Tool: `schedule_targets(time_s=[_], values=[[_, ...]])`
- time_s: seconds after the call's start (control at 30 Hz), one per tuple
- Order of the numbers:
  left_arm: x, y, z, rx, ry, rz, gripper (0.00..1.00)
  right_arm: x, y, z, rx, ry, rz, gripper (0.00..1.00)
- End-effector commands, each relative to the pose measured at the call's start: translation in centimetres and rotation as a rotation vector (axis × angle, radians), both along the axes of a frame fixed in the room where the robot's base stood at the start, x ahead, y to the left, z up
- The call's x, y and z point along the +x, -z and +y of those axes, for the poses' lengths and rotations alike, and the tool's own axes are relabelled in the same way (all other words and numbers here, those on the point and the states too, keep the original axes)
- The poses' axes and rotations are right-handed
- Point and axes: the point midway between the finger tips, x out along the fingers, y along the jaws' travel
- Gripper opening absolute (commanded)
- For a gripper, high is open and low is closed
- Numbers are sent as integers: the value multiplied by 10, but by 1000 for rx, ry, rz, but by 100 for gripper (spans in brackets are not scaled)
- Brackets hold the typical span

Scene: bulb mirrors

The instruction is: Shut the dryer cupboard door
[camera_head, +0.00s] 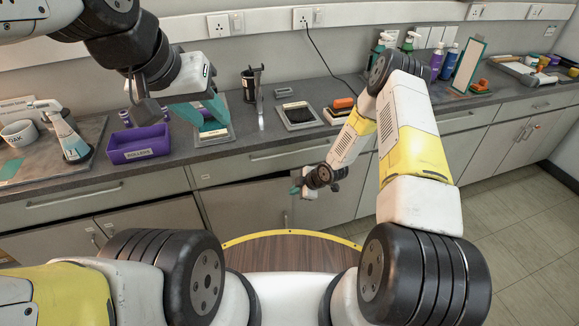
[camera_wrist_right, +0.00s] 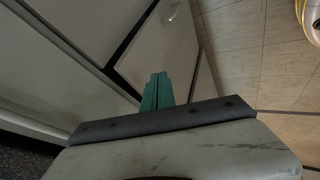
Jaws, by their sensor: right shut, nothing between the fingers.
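The grey cupboard door (camera_head: 243,208) below the counter stands partly open, with a dark gap along its top under the drawer. A grey door with a handle (camera_wrist_right: 172,12) shows in the right wrist view beside a dark gap; I cannot tell whether it is the same door. My right gripper (camera_head: 296,188) is shut and empty, in front of the cupboard fronts near the open door's right edge. Its teal fingertips are together in the wrist view (camera_wrist_right: 157,92). I cannot tell whether they touch the door. My left gripper (camera_head: 208,108) is over the counter; its finger gap is unclear.
A round wooden top with a yellow rim (camera_head: 292,233) is close in front of me. Tiled floor (camera_head: 520,235) is clear at right.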

Motion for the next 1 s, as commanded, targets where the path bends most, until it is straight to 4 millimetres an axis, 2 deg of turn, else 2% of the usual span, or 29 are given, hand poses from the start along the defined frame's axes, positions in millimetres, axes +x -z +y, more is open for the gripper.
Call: schedule_targets(time_s=[0.1, 0.27, 0.4, 0.6, 1.0], values=[[0, 0, 0, 0, 0, 0, 36, 9, 23, 14, 0, -3, 2, 0], [0, 0, 0, 0, 0, 0, 36, 22, 49, 28, -1, -2, 1, 0], [0, 0, 0, 0, 0, 0, 36, 46, 47, 30, 0, 2, -3, 0], [0, 0, 0, 0, 0, 0, 36, 60, 47, 34, -1, 0, -1, 0], [0, 0, 0, 0, 0, 0, 36, 62, 47, 33, -2, 0, 0, 0]])
